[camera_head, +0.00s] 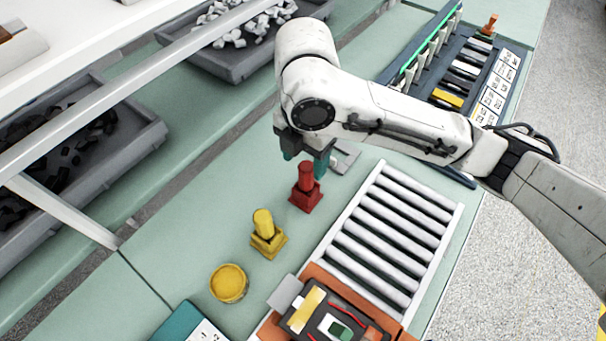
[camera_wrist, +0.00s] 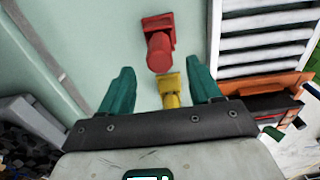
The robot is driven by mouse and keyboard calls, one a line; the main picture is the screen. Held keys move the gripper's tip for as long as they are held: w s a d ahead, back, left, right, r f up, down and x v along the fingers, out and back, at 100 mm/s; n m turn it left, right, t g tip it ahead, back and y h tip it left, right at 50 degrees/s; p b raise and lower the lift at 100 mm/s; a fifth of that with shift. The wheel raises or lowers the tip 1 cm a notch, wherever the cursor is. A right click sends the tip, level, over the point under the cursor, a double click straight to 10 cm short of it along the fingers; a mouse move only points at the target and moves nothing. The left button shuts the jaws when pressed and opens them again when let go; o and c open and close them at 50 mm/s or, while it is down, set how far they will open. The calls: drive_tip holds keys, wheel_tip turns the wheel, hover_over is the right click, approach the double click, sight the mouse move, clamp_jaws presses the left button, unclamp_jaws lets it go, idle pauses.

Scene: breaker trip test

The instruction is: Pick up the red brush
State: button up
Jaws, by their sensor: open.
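The red brush (camera_head: 305,191) stands upright on the pale green bench, its round handle up and its square base down. My gripper (camera_head: 308,162) is above it and slightly behind it in the head view, with its teal fingers apart and nothing between them. In the wrist view the red brush (camera_wrist: 158,45) lies ahead of my open fingers (camera_wrist: 160,85), apart from them. A yellow brush (camera_head: 266,234) stands in front of the red one. Its top also shows between my fingers in the wrist view (camera_wrist: 170,88).
A roller conveyor (camera_head: 385,235) runs right of the brushes, with an orange tray (camera_head: 395,325) holding a device at its near end. A yellow pot (camera_head: 229,284) stands left of the tray. Grey bins (camera_head: 150,140) and a white rail are at left. The bench left of the brushes is clear.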

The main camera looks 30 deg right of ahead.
sight(305, 176)
drive_tip(key=shift+f+p, duration=0.35)
drive_tip(key=shift+f, duration=2.8)
drive_tip(key=c, duration=1.1)
